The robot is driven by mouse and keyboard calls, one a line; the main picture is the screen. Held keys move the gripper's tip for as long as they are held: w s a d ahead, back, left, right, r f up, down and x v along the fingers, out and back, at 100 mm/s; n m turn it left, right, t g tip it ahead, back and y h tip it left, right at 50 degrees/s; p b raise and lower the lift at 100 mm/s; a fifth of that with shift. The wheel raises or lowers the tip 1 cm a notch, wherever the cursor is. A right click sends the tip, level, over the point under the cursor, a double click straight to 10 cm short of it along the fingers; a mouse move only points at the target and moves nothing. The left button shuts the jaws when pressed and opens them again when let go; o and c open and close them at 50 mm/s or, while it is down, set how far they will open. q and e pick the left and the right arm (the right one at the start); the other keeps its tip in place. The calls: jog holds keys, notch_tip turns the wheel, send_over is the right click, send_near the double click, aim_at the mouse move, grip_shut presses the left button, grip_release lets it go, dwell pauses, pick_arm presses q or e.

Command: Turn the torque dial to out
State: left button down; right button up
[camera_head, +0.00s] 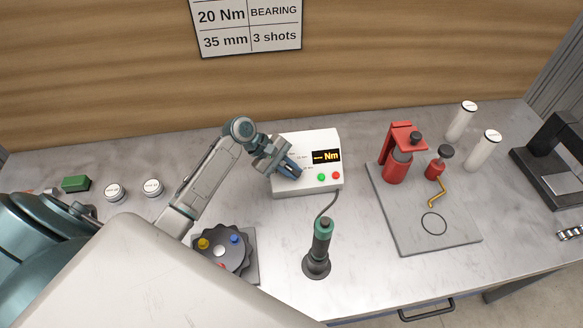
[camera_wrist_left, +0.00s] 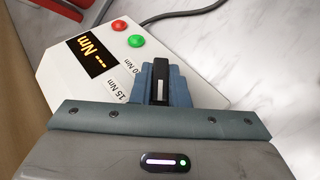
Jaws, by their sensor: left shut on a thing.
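The white torque controller box (camera_head: 290,185) stands on the bench in the middle of the head view. Its small display (camera_head: 326,157) reads "Nm" in orange, with dashes before it in the wrist view (camera_wrist_left: 88,56). The black torque dial (camera_wrist_left: 160,80) with a white mark shows between my left fingers in the wrist view. My left gripper (camera_head: 294,171) is shut on the dial at the box's face. Labels "15 Nm" and "20 Nm" show beside the dial; its other labels are hidden by the gripper. My right gripper is not in view.
A green-topped screwdriver (camera_head: 322,240) stands in a holder in front of the box, with a cable between them. A dark knobbed turntable (camera_head: 222,250) lies front left. A red press (camera_head: 397,160) stands on a grey plate (camera_head: 440,238) at right. White canisters stand behind it.

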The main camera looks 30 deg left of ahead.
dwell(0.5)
pick_arm(q)
jog(key=c, duration=1.4)
grip_release()
jog(key=shift+a, duration=0.1)
jog(key=shift+s+a+r, duration=0.1)
jog(key=shift+a+r, duration=0.1)
jog(key=shift+r, duration=0.05)
jog(key=b+v, duration=0.3)
jog(key=v, duration=0.5)
jog(key=shift+a+r, duration=0.1)
jog(key=shift+b+v, duration=0.4)
jog(key=shift+v, duration=0.45)
